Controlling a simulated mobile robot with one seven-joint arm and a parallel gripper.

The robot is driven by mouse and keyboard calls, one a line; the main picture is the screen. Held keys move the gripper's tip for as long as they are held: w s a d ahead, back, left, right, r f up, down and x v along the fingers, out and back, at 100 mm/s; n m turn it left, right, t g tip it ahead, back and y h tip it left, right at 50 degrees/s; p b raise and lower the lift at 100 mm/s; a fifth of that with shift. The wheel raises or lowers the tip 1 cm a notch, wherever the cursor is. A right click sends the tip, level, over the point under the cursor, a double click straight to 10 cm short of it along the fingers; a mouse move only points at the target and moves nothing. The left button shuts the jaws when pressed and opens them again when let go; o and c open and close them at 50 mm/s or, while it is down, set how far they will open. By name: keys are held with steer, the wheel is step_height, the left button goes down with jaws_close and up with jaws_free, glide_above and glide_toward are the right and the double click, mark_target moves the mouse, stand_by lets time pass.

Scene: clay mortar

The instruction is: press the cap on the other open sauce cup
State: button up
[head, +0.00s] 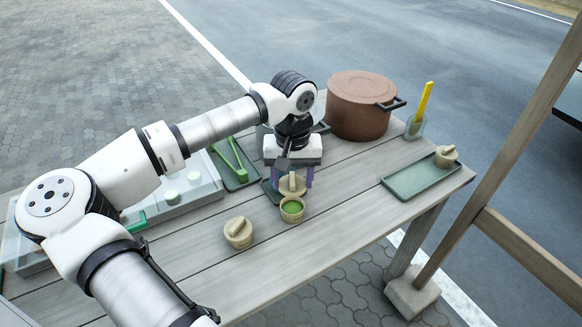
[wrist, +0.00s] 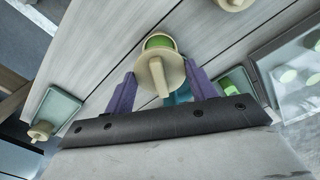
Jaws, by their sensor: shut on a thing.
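My gripper (head: 292,180) has two purple fingers and is shut on a round tan cap (head: 292,187) with a bar-shaped handle. The cap also shows between the fingers in the wrist view (wrist: 170,70). An open sauce cup (head: 292,215) with green sauce stands on the table just in front of the cap in the head view. Its green sauce is still visible, so the cap does not cover it fully. In the wrist view the cap hides part of the cup (wrist: 159,42). I cannot tell whether cap and cup touch. A capped cup (head: 238,234) stands to the left.
A brown lidded pot (head: 358,108) and a clear holder (head: 414,128) with a yellow utensil stand behind. The table front is clear.

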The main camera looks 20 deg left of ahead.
steer(key=b, duration=0.2)
glide_above(292, 198)
steer(key=s+d, duration=0.1)
steer(key=s, duration=0.1)
steer(key=shift+s+f, duration=0.15)
steer(key=shift+f, duration=2)
steer(key=shift+f+b, duration=0.7)
steer(key=shift+b, duration=0.05)
steer(key=shift+b, duration=0.55)
steer(key=shift+f+b, duration=0.55)
steer(key=shift+b, duration=0.3)
steer(key=o, duration=1.4)
steer(key=shift+o, duration=0.2)
steer(key=shift+r, duration=0.2)
